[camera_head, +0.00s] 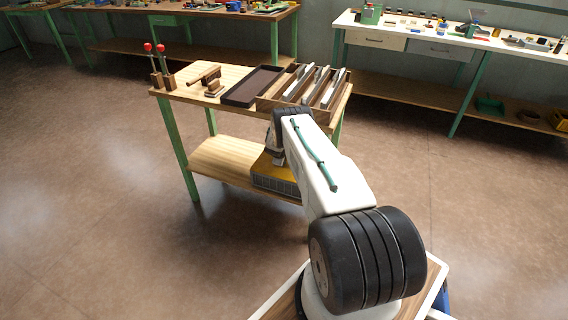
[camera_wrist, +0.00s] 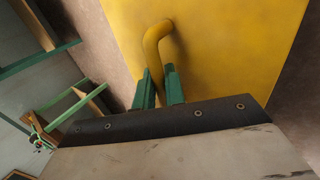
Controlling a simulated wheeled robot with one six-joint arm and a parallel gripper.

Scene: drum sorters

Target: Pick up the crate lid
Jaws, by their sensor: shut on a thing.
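The crate lid is a flat yellow panel (camera_wrist: 225,50) with a bent yellow bar handle (camera_wrist: 152,45) in the wrist view. My gripper (camera_wrist: 160,88) has its two green fingers on either side of the handle's lower part and is shut on it. In the head view part of the yellow lid (camera_head: 262,163) shows at the lower shelf, above a grey mesh-sided crate (camera_head: 276,181). My arm hides the rest of both there, and my fingertips are hidden. I cannot tell whether the lid touches the crate.
The wooden table's lower shelf (camera_head: 216,157) is bare at its left. Its top (camera_head: 226,77) holds a dark tray (camera_head: 252,86), a divided wooden box (camera_head: 265,102) and red-knobbed tools (camera_head: 155,65). A green table leg (camera_head: 178,150) stands left. Open floor lies around.

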